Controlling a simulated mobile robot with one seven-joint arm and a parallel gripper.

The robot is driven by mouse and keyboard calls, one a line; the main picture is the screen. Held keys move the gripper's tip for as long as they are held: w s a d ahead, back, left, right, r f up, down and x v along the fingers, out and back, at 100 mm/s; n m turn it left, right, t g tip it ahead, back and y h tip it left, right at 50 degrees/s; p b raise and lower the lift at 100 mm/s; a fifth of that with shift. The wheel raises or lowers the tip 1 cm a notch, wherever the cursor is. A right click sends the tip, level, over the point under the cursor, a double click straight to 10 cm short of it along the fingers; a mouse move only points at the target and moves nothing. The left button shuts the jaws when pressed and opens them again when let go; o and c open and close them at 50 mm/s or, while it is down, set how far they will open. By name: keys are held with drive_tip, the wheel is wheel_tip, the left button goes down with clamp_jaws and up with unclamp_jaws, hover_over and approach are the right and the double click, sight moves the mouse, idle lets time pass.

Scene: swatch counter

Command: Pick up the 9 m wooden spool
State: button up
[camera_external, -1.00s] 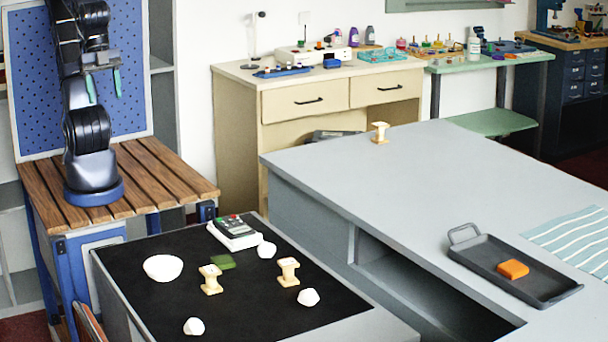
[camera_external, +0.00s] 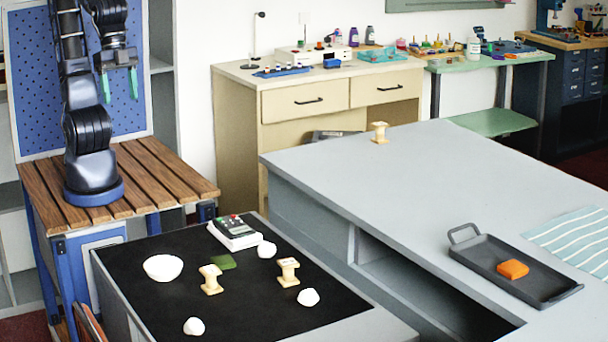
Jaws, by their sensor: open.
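Three wooden spools are in view, all pale wood and upright. One spool (camera_external: 211,279) stands on the black mat next to the white bowl. A second spool (camera_external: 288,271) stands on the mat to its right. A third spool (camera_external: 380,132) stands at the far edge of the grey counter. I cannot read any length marking, so I cannot tell which is the 9 m one. My gripper (camera_external: 120,86) is open and empty, its green fingers pointing down, high above the wooden-slat table and well away from all the spools.
The black mat (camera_external: 250,314) also holds a white bowl (camera_external: 163,268), a green square (camera_external: 223,262), a white device with buttons (camera_external: 234,234) and several white lumps (camera_external: 308,297). A dark tray (camera_external: 490,262) with an orange block (camera_external: 513,269) lies on the grey counter (camera_external: 400,190), otherwise largely clear.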

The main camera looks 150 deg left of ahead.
drive_tip(key=w+a+f+n+g, duration=0.15)
drive_tip(key=w+a+n, duration=0.35)
drive_tip(key=w, duration=0.7)
drive_tip(key=n+g+h, duration=0.2)
drive_tip(key=n, duration=0.7)
hover_over(288, 262)
drive_tip(key=a, duration=0.2)
wheel_tip(288, 262, down, 30)
drive_tip(key=shift+w+r, duration=0.15)
drive_tip(key=shift+f, duration=0.5)
drive_tip(key=f, duration=0.2)
drive_tip(key=d+f, duration=0.1)
drive_tip(key=f, duration=0.1)
drive_tip(key=shift+f, duration=0.4)
drive_tip(key=shift+s+d+f, duration=0.1)
drive_tip(key=shift+d+f, duration=0.1)
drive_tip(key=shift+f, duration=0.65)
drive_tip(key=shift+s+d+f, duration=0.1)
drive_tip(key=shift+d+f, duration=0.1)
drive_tip(key=shift+f, duration=0.65)
drive_tip(key=shift+d+f, duration=0.2)
drive_tip(key=shift+f, duration=0.65)
drive_tip(key=shift+c, duration=0.2)
